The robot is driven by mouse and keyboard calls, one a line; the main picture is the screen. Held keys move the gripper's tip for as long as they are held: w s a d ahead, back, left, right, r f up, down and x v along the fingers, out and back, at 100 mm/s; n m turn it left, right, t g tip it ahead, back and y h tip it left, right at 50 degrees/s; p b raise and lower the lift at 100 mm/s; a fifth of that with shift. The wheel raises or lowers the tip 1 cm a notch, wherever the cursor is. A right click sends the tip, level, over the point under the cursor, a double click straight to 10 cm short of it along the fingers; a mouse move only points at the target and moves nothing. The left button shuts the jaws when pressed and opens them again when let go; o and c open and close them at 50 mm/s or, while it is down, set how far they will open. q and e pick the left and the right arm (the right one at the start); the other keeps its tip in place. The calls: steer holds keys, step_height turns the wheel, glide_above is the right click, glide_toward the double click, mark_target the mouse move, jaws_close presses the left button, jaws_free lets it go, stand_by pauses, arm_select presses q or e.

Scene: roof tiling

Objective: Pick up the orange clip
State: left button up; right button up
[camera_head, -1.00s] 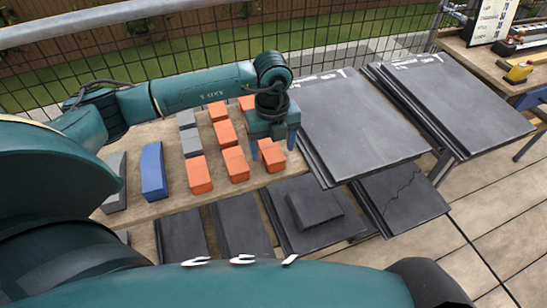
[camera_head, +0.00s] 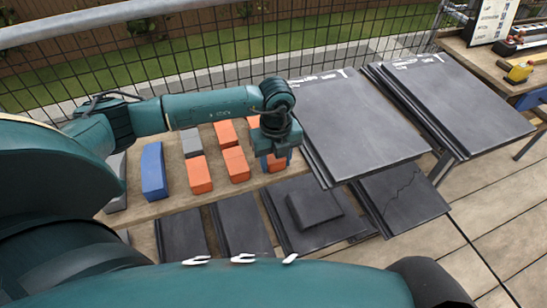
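Several orange clips stand in rows on the wooden bench. One orange clip (camera_head: 276,163) is at the right end of the front row, partly hidden under my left gripper (camera_head: 276,160). The gripper points down with a finger on each side of this clip, and the fingers look shut on it. The clip still appears to be at bench level. Other orange clips, such as the front one (camera_head: 199,175) and the middle one (camera_head: 236,165), stand to the left. My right gripper is not in view.
Grey blocks (camera_head: 191,143) and a blue block (camera_head: 154,171) stand left on the bench. A tall stack of dark slates (camera_head: 360,125) rises close to the right of my gripper, with another (camera_head: 455,105) beyond. More slates (camera_head: 240,225) lie below in front. A mesh fence (camera_head: 350,45) runs behind.

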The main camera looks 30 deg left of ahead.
arm_select(q)
steer(key=c, duration=0.7)
step_height(320, 180, up, 10)
steer(key=shift+r, duration=0.1)
steer(key=o, duration=0.7)
steer(key=shift+c, duration=0.2)
steer(key=c, duration=0.8)
